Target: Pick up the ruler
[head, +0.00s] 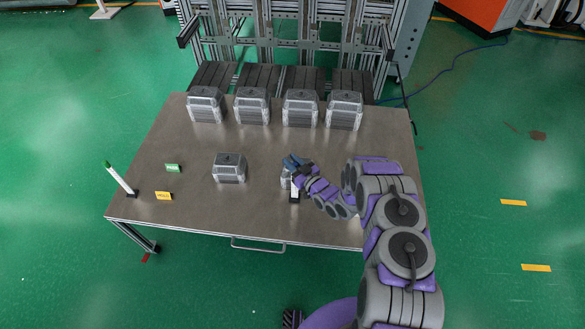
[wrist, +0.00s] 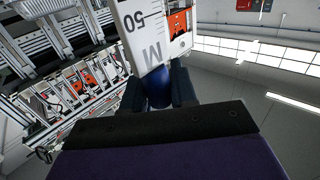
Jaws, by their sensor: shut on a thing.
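In the wrist view a white flat piece with black scale marks, "50" and a letter "M", which looks like the ruler (wrist: 137,40), rises from between my gripper's fingers (wrist: 160,88). In the head view my gripper (head: 292,165) is low at the right half of the metal table. A small white strip with a black end shows just below it, too small to identify surely.
A grey case (head: 229,168) stands left of my gripper on the table (head: 200,208). Several similar cases line the back edge. The front middle is clear.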

